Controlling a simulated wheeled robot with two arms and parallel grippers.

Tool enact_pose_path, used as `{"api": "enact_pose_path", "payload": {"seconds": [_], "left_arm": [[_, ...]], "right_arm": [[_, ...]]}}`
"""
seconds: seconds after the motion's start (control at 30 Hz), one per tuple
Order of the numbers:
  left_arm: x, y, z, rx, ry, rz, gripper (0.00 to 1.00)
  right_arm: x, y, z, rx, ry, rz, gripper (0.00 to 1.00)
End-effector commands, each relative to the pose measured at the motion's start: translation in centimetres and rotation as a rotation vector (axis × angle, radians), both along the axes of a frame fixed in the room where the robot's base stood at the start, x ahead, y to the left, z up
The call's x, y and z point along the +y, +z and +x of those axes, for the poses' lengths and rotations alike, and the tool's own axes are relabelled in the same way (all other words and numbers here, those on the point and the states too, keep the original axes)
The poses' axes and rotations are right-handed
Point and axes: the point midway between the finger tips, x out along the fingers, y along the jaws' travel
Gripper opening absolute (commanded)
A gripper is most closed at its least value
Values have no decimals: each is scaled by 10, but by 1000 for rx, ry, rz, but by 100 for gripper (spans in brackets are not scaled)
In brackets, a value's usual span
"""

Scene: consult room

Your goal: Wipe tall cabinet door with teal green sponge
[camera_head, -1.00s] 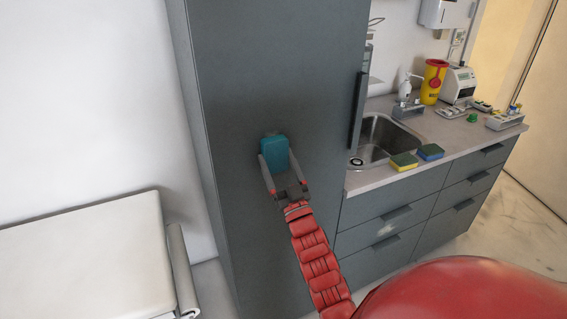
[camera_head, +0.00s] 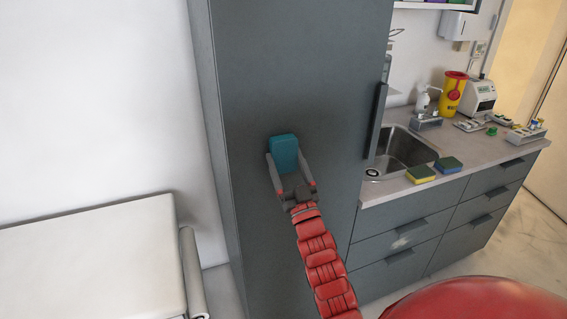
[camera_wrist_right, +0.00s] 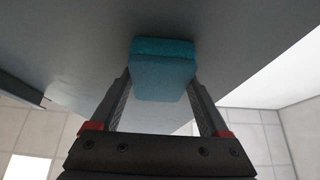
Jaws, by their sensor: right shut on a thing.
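The tall cabinet door (camera_head: 300,75) is a dark grey upright panel with a long dark handle (camera_head: 376,122) along its right edge. My right gripper (camera_head: 288,172) is shut on the teal green sponge (camera_head: 284,151), in front of the door's middle. In the right wrist view the sponge (camera_wrist_right: 163,75) sits between both fingers, its far end up against the grey door surface (camera_wrist_right: 75,50); it appears to touch. The door area behind the sponge is hidden. My left gripper is not in view.
Right of the cabinet is a counter with a sink (camera_head: 405,152), a yellow sponge (camera_head: 420,174), a blue sponge (camera_head: 448,164), a yellow container (camera_head: 450,92) and small racks. A white padded bench (camera_head: 95,265) stands at the left. The space before the door is open.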

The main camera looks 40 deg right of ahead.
Motion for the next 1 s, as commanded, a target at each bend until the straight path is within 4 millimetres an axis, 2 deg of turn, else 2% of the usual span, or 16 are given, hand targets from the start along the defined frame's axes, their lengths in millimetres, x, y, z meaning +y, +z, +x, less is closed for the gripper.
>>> {"api": "enact_pose_path", "payload": {"seconds": [0.23,0.47,0.8,1.0], "left_arm": [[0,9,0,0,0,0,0],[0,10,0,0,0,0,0],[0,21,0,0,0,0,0],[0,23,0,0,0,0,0]], "right_arm": [[-27,-1,-3,8,-8,1,35],[-35,-1,-5,6,-5,2,35],[-64,-1,-14,9,-8,2,35],[-70,-2,-16,7,-6,4,35]]}}
